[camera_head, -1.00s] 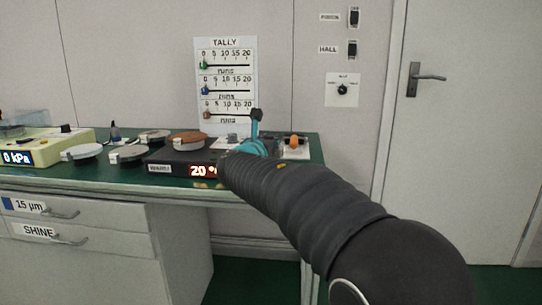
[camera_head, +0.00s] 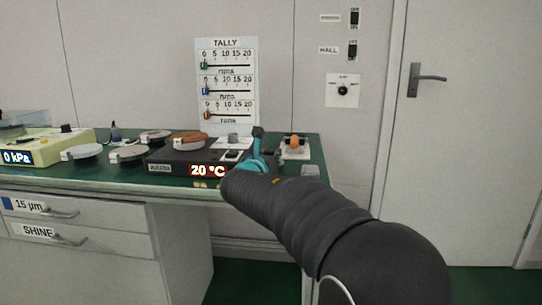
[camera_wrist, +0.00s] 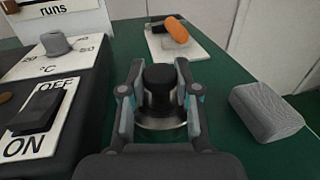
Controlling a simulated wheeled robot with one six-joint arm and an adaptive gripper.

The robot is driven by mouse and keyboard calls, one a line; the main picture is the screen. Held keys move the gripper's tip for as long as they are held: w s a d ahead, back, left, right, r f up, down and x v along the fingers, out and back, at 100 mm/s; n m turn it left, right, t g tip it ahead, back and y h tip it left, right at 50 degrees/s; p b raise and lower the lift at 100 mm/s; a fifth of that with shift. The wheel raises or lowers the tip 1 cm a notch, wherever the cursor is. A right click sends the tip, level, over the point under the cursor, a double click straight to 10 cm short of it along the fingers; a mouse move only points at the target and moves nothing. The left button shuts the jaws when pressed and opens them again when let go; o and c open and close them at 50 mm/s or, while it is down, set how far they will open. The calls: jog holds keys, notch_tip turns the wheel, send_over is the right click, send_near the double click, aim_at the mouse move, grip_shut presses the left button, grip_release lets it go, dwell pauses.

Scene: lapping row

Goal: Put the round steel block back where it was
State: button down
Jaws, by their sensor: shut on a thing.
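The round steel block (camera_wrist: 160,123), with a black knob on top, is between the fingers of my gripper (camera_wrist: 160,100) in the wrist view. The gripper is shut on it at the knob. The block looks upright, low over the green bench top (camera_wrist: 225,125); I cannot tell whether it touches. In the head view my gripper (camera_head: 258,150) is at the bench's right part, just right of the dark warming unit (camera_head: 180,168), and the block is hidden there.
The warming unit's knob (camera_wrist: 57,43) and ON/OFF switch (camera_wrist: 38,112) are close on the left. A grey block (camera_wrist: 266,112) lies close on the right. Beyond is a pale plate (camera_wrist: 195,50) with an orange-handled thing (camera_wrist: 176,30). Green bench top shows between them.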

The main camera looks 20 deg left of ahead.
jog(key=shift+f+b, duration=0.4)
jog(key=c, duration=0.8)
grip_release()
jog(key=shift+f, duration=0.15)
jog(key=shift+c, duration=0.2)
jog(key=shift+r+p, duration=0.35)
jog(key=shift+r, duration=0.1)
jog(key=shift+r+p, duration=0.45)
jog(key=s, duration=0.4)
jog(key=s+b, duration=0.1)
jog(key=s, duration=0.7)
jog(key=shift+d+f, duration=0.25)
